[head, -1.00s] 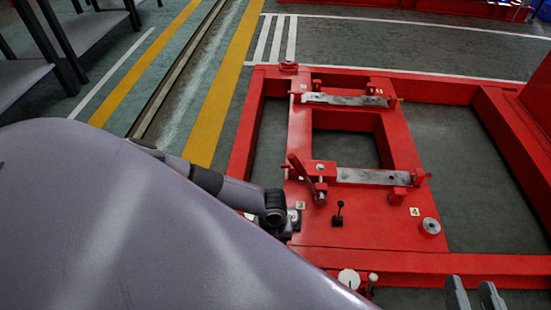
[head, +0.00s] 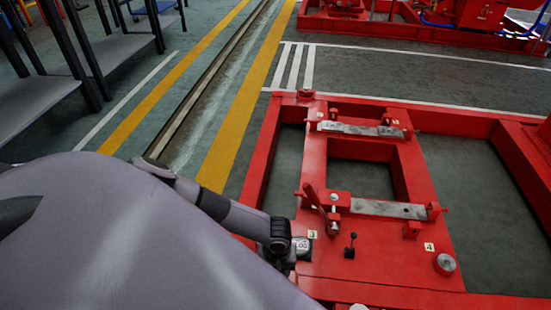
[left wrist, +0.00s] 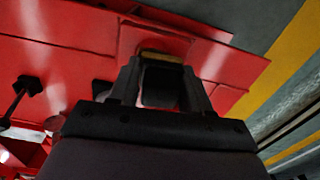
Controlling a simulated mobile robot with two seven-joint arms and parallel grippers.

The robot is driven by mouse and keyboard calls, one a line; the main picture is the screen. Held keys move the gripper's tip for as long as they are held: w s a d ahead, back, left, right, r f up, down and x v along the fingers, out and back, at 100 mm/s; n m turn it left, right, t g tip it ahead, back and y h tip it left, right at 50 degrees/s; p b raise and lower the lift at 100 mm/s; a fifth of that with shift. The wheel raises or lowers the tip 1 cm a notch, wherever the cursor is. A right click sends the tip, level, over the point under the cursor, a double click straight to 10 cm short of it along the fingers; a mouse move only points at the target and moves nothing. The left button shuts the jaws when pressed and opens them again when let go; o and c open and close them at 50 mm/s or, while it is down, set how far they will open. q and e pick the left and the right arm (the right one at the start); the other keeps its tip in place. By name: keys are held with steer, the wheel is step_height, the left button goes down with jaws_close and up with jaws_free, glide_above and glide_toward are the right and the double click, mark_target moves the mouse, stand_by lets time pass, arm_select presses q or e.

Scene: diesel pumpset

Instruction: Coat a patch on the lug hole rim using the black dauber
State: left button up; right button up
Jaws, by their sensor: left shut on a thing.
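My left gripper (head: 296,250) is at the near left edge of the red plate (head: 375,268). In the left wrist view its two fingers (left wrist: 160,88) are shut on a black block with a tan strip at its far end (left wrist: 160,57), which I take for the black dauber. The red surface lies just beyond that end; I cannot tell whether they touch. The lug hole rim is not clear to me; a round red lug (head: 306,94) stands at the frame's far left corner. My right gripper is not in view.
A small black knobbed lever (head: 350,246) stands on the plate, also seen in the left wrist view (left wrist: 24,92). A red clamp handle (head: 318,205), metal bars (head: 388,209) and a grey-topped round post (head: 444,263) stick up. Green floor lies left of the frame.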

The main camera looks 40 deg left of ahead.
arm_select(q)
steer(key=shift+w+d, duration=0.45)
steer(key=shift+d, duration=0.25)
steer(key=shift+w+d, duration=0.25)
steer(key=shift+d, duration=0.25)
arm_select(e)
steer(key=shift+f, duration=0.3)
arm_select(q)
steer(key=shift+r+p, duration=0.3)
steer(key=shift+r, duration=0.35)
step_height(320, 180, up, 5)
steer(key=p, duration=0.4)
steer(key=shift+r+p, duration=0.95)
steer(key=shift+p, duration=0.05)
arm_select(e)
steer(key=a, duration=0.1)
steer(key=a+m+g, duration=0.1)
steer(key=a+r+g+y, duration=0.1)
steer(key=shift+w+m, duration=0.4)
